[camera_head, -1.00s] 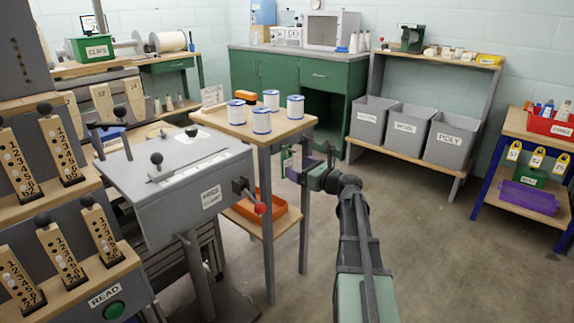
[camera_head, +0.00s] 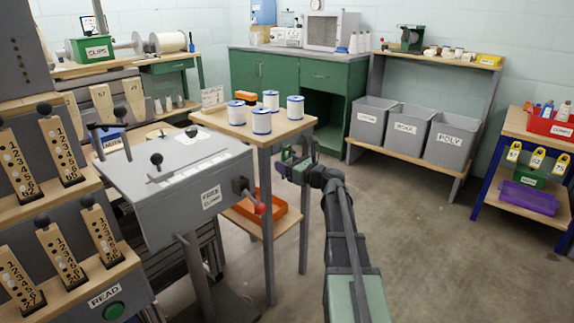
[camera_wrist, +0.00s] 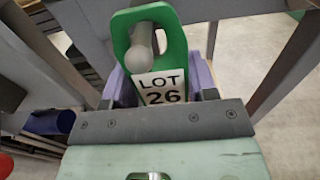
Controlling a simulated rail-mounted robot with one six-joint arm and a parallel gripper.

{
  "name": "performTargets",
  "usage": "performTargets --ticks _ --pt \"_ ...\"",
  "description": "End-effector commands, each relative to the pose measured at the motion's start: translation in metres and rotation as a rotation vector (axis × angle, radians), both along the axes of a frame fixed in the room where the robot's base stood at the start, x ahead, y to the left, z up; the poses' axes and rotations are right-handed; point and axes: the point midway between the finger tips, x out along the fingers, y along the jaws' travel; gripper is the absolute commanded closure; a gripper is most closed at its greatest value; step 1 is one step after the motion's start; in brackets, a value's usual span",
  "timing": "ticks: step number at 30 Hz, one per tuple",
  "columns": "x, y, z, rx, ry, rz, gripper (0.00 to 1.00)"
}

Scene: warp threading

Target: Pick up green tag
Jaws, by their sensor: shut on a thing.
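The green tag (camera_wrist: 174,40) fills the top middle of the wrist view. It has a rounded top, a hole, and a white label reading "LOT 26". A pale rounded peg (camera_wrist: 141,36) shows at the tag's hole; whether it touches the tag I cannot tell. My gripper (camera_wrist: 160,85) is shut on the tag's lower end, with a purple finger at each side. In the head view my gripper (camera_head: 287,161) is beside the right side of the wooden table (camera_head: 215,119), below its top. The tag is too small there to make out clearly.
Several white-and-blue spools (camera_head: 261,121) stand on that table, with an orange-red bin (camera_head: 272,208) on its lower shelf. The grey control box (camera_head: 175,195) with a red-knobbed lever (camera_head: 259,208) is left of my gripper. Floor (camera_head: 420,240) is open at right.

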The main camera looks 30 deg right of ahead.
Motion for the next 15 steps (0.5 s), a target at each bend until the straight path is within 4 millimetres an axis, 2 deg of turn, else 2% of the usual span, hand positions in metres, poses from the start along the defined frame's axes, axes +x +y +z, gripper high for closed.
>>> performTargets --ticks 8,13,15 --pt "0.000 0.000 0.003 0.000 0.000 0.000 0.70" --pt "0.000 0.000 0.021 0.000 0.000 0.000 0.70" --pt "-0.012 -0.004 0.016 0.000 0.000 -0.003 0.70"
